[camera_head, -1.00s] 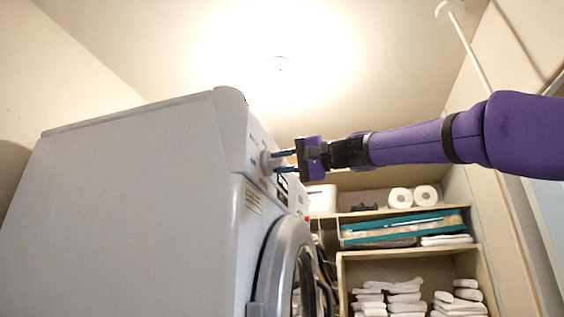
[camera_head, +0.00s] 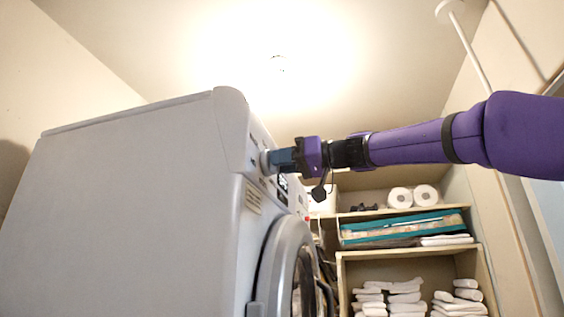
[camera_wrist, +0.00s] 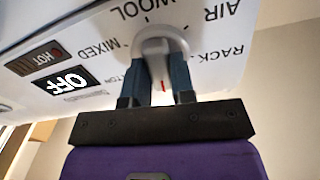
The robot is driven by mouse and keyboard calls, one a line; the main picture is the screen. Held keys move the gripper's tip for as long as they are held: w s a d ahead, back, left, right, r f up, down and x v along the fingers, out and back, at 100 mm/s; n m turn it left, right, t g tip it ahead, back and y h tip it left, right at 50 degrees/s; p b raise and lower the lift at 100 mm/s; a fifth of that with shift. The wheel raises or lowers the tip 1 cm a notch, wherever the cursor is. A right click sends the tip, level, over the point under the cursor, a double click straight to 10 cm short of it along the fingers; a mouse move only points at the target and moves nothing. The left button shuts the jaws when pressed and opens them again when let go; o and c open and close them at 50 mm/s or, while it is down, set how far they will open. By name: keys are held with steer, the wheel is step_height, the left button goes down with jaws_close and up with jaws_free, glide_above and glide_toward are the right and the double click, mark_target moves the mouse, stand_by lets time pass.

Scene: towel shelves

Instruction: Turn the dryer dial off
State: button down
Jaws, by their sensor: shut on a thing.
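The white dryer (camera_head: 140,200) fills the left of the head view, with its round door at the lower right of its front. The dial (camera_head: 266,162) sticks out from the upper front panel. In the wrist view the dial (camera_wrist: 156,50) is a grey-white knob with a red mark, among the labels WOOL, AIR, RACK and MIXED. My gripper (camera_head: 274,160) is shut on the dial, with one blue finger on each side in the wrist view (camera_wrist: 160,75). A dark display left of the dial reads OFF (camera_wrist: 65,80), with a HOT label beside it.
Wooden shelves (camera_head: 340,285) stand behind the dryer, with folded white towels (camera_head: 400,297), a teal-edged stack (camera_head: 405,228) and toilet rolls (camera_head: 412,197). A white pole (camera_head: 468,45) hangs at the upper right. The space right of the dryer front is open except for my arm.

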steer(key=shift+f+n, duration=0.15)
steer(key=shift+n, duration=0.45)
steer(key=c, duration=1)
jaws_free()
steer(key=shift+o, duration=0.2)
steer(key=shift+d, duration=0.1)
steer(key=v, duration=1)
steer(key=shift+d, duration=0.3)
steer(key=shift+s, duration=0.1)
